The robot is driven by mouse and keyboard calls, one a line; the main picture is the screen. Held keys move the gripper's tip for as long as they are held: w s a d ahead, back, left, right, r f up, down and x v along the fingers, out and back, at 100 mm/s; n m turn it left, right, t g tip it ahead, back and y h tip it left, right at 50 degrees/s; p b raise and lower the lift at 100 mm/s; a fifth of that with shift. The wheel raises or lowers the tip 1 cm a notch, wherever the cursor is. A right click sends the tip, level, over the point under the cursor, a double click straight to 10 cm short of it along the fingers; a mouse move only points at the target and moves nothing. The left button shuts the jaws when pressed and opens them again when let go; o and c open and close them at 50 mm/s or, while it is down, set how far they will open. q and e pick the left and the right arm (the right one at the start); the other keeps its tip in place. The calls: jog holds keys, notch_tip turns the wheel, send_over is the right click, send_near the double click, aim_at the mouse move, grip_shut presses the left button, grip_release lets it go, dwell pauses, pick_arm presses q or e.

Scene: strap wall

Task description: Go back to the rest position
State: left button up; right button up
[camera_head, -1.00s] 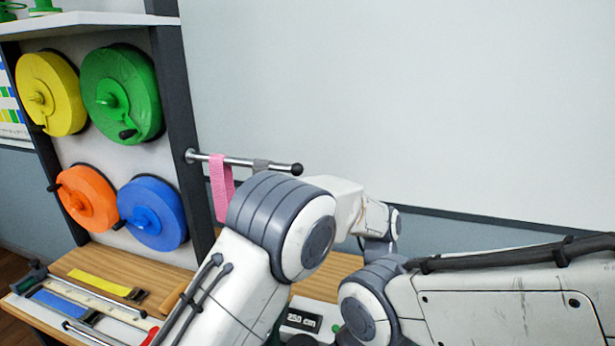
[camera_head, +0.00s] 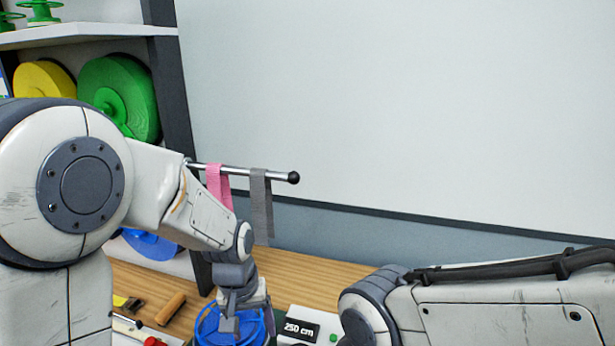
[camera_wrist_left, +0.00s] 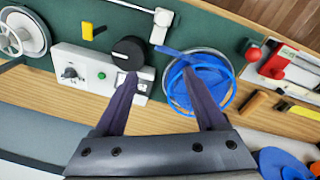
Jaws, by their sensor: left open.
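My left gripper (camera_head: 229,322) points down over the workbench, with its arm coming in from the left. The left wrist view shows its two dark fingers (camera_wrist_left: 159,82) spread apart with nothing between them. Beneath and beside the right-hand finger in that view is a round holder with coiled blue strap (camera_wrist_left: 222,72); it also shows behind the gripper in the head view (camera_head: 205,328). Of my right arm, only links show at the lower right of the head view; its gripper is out of view.
A rod (camera_head: 270,174) on the rack carries a pink strap (camera_head: 220,185) and a grey strap (camera_head: 261,210). A white box with a "250 cm" display (camera_head: 299,329) stands right of my left gripper. Green (camera_head: 120,95) and yellow (camera_head: 42,80) reels hang left. The wooden bench (camera_head: 310,278) has clear room behind the box.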

pick_arm(q)
jog(key=s+a+m+t, duration=0.1)
jog(key=s+a+t, duration=0.1)
jog(key=s+a, duration=0.5)
jog(key=s+d+r+m+g, duration=0.1)
jog(key=s+d+r+m, duration=0.2)
jog(key=s+d, duration=0.3)
jog(key=s+d+r+m+g, duration=0.1)
jog(key=s+d+r+m, duration=0.2)
jog(key=s+d, duration=0.3)
jog(key=shift+s+d+m+g, duration=0.15)
jog(key=shift+d+m+g, duration=0.3)
jog(key=shift+m, duration=0.25)
jog(key=shift+a, duration=0.1)
